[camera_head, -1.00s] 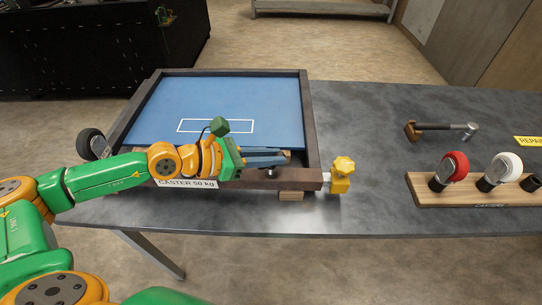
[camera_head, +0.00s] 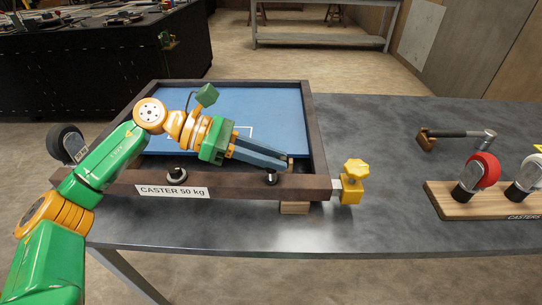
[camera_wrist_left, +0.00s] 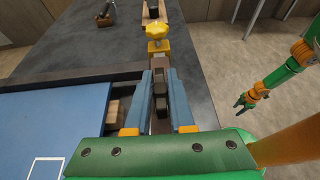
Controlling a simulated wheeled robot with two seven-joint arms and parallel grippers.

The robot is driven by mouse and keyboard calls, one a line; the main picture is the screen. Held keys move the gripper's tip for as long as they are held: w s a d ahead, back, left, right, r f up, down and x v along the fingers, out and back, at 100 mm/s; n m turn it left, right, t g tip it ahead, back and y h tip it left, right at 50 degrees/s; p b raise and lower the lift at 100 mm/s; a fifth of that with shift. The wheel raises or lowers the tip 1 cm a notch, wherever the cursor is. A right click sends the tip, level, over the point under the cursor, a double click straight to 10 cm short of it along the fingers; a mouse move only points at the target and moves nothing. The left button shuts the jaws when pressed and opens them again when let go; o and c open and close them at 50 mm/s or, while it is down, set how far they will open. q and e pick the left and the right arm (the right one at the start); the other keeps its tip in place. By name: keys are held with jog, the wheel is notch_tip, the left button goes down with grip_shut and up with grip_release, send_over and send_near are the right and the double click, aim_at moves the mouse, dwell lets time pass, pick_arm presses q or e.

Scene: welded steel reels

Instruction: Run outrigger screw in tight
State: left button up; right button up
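The yellow outrigger screw knob (camera_head: 355,169) stands upright on a yellow block (camera_head: 350,190) at the right end of the frame's front rail (camera_head: 225,187). In the left wrist view the knob (camera_wrist_left: 158,31) is straight ahead, beyond the fingertips. My left gripper (camera_head: 287,164) hovers over the rail, left of the knob and apart from it. In the left wrist view its blue fingers (camera_wrist_left: 161,78) are spread, with the dark rail showing between them. My right gripper (camera_wrist_left: 244,102) shows small at the right of that view, off the table; its opening is too small to judge.
The frame, labelled CASTER 50 kg, holds a blue panel (camera_head: 265,110) and has a wheel (camera_head: 66,143) at left. Black knobs sit on the rail. A hammer (camera_head: 458,134) and a wooden caster stand (camera_head: 455,206) lie at right. Grey tabletop is clear between.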

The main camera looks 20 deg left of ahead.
pick_arm(q)
jog(key=shift+o, duration=1.3)
jog(key=shift+a, duration=0.3)
jog(key=b+v, duration=0.1)
jog(key=v, duration=0.5)
jog(key=shift+s+a+r, duration=0.15)
jog(key=shift+a+r, duration=0.05)
jog(key=shift+r, duration=0.05)
